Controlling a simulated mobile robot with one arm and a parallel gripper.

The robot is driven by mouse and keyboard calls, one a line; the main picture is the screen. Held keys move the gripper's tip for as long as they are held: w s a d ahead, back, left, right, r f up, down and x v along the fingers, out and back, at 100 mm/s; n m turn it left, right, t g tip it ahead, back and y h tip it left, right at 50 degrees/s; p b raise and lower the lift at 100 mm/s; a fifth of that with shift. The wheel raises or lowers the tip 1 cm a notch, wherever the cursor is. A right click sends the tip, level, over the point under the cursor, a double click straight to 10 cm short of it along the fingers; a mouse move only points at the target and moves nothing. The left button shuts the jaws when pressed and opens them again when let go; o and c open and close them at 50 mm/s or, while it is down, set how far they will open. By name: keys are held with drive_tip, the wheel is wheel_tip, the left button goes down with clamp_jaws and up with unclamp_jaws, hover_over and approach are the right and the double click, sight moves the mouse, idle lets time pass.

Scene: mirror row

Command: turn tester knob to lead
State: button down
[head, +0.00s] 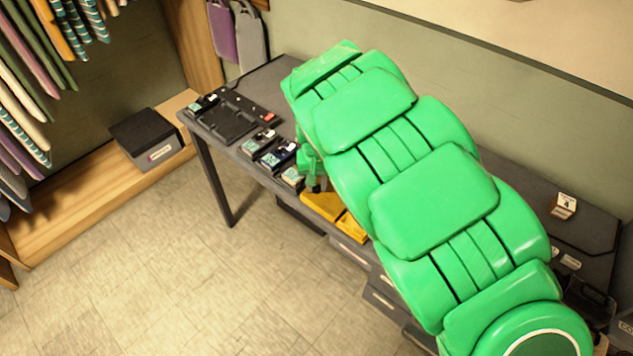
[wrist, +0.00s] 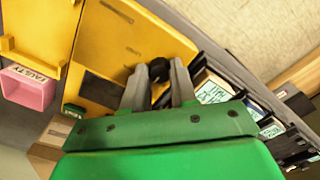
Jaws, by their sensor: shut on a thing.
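The tester is a yellow panel (wrist: 120,35) in the wrist view, with a small round dark knob (wrist: 155,70) near its right edge. My gripper (wrist: 159,88) is shut on the knob, with one grey finger on each side of it. The fingers hide part of the knob, and I cannot read which setting it points to. In the head view my green arm covers much of the table. My gripper (head: 315,186) shows only partly there, beside the yellow panel (head: 322,205), and the knob is hidden.
A pink box (wrist: 27,88) marked "FAULTY" sits beside another yellow panel. Several small labelled items (head: 272,153) lie on the dark table close to my gripper. A black tray (head: 228,122) is at the table's far left end. The tiled floor in front is clear.

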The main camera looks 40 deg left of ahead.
drive_tip(key=m, duration=0.3)
drive_tip(key=shift+m, duration=0.4)
drive_tip(key=m, duration=0.4)
drive_tip(key=shift+m, duration=0.3)
drive_tip(key=m, duration=0.4)
drive_tip(key=shift+m, duration=2.2)
drive_tip(key=c, duration=0.9)
unclamp_jaws()
